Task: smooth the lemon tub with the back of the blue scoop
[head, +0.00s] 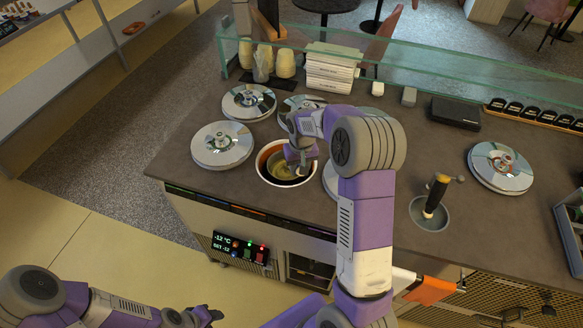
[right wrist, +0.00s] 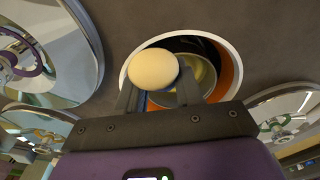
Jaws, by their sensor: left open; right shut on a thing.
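The open tub (head: 262,175) sits in the counter with its lid off, a white rim, an orange-brown inner wall and yellowish gelato (head: 281,171) low inside. It also shows in the right wrist view (right wrist: 232,68). My right gripper (head: 298,166) reaches down at this tub. In the right wrist view it is shut on the scoop, whose pale cream rounded end (right wrist: 153,69) and a bit of blue (right wrist: 160,99) show between the fingers. The scoop's working end is hidden, so I cannot tell whether it touches the gelato. My left gripper (head: 212,315) is open and empty, low in front of the counter.
Shiny round lids (head: 222,145) cover the wells around the open tub, and another lid (head: 500,166) lies to the right. A dark-handled tool (head: 436,194) stands in a small round well. A glass guard (head: 400,65), cups (head: 284,62) and stacked boxes (head: 330,70) line the back.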

